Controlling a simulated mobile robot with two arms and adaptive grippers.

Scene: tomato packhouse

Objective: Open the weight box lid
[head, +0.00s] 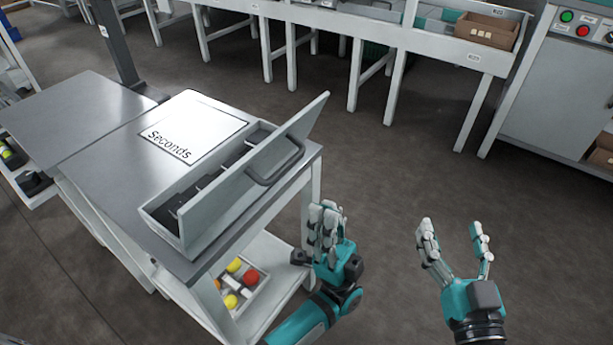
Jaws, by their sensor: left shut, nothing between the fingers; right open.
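The weight box (160,213) is a long pale grey box on the near right side of the steel table. Its lid (222,205) stands raised at a steep tilt along the box's near edge, so part of the dark, divided inside shows. A grey bar handle (277,168) is on the lid's outer face, toward me. My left gripper (326,217) is shut and empty, just right of the table corner, below and apart from the handle. My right gripper (455,238) is open and empty, farther right over the floor.
A white sheet marked "Seconds" (197,122) lies behind the box on the table (100,165). A tray (262,292) with red and yellow items sits on the shelf below. Benches with a cardboard box (487,30) stand at the back. The floor at right is clear.

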